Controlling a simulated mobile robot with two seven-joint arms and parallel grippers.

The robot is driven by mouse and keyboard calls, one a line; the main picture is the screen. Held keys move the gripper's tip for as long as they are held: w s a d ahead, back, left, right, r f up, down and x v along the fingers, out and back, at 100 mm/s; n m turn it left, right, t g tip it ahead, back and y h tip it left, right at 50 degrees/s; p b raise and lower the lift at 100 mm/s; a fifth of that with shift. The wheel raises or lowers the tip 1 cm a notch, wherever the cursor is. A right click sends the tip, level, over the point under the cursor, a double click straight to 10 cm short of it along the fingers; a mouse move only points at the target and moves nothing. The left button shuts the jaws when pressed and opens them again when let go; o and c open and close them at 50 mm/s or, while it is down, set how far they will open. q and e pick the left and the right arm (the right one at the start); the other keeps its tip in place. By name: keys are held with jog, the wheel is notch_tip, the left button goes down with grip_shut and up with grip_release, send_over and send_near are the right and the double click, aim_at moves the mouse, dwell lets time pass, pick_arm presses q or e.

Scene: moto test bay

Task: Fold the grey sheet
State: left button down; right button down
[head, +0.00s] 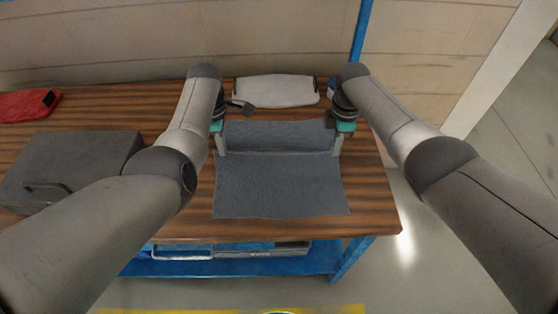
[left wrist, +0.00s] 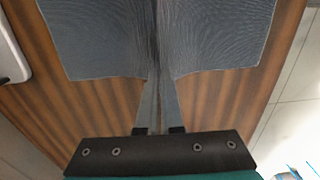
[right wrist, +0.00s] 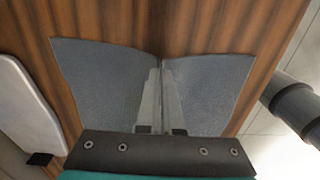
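The grey sheet (head: 280,188) lies on the wooden table, with a raised crease running across it between my grippers. My left gripper (head: 223,152) is at the left end of this crease and my right gripper (head: 337,151) is at the right end. In the left wrist view the fingers are close together on the crease of the sheet (left wrist: 95,40). In the right wrist view the fingers also pinch the crease, with sheet (right wrist: 105,85) on both sides. The cloth between the fingertips is mostly hidden.
A white, flat case (head: 276,91) lies behind the sheet. A dark grey box (head: 75,160) stands at the left, and a red item (head: 25,104) lies at the far left. The wooden table (head: 375,205) is bare right of the sheet, near its right edge.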

pick_arm(q)
jog(key=shift+r, duration=0.1)
pick_arm(e)
jog(key=shift+r, duration=0.1)
